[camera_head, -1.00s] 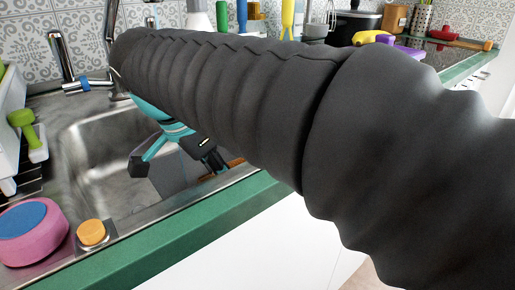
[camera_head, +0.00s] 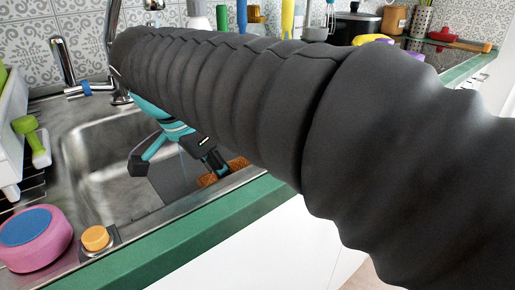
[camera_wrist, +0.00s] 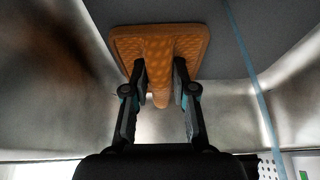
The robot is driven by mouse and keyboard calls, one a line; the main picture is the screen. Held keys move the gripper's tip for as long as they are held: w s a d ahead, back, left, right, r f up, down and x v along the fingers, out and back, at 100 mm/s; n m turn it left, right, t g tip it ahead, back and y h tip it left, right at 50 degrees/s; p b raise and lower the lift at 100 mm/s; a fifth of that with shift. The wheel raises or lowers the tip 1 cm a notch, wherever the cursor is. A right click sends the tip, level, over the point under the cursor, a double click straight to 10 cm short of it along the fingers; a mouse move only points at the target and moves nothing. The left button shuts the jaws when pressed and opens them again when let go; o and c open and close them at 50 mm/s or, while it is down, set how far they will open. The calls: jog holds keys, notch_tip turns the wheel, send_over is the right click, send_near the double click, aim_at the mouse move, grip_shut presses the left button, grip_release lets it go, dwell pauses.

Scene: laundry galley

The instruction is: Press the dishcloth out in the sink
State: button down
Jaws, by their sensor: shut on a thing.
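My gripper (camera_wrist: 158,100) is shut on the upright handle of an orange-brown tool (camera_wrist: 128,46) with a flat, patterned plate. In the head view my gripper (camera_head: 182,160) is down in the steel sink (camera_head: 92,165), partly hidden by my arm, with a bit of the orange-brown tool (camera_head: 208,180) showing beside it. A flat grey sheet with a thin blue stripe, which looks like the dishcloth (camera_wrist: 225,60), lies beyond the plate. It also shows as a grey patch in the sink in the head view (camera_head: 172,182). I cannot tell whether the plate touches it.
A tap (camera_head: 62,62) stands behind the sink. A pink and blue round thing (camera_head: 32,240) and an orange knob (camera_head: 95,238) are at its front left. A white rack (camera_head: 10,130) is on the left. The green counter edge (camera_head: 200,228) runs along the front.

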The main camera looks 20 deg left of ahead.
aim_at(229, 163)
jog(key=shift+r+p, duration=0.55)
jog(key=shift+r, duration=2.25)
notch_tip(229, 163, up, 10)
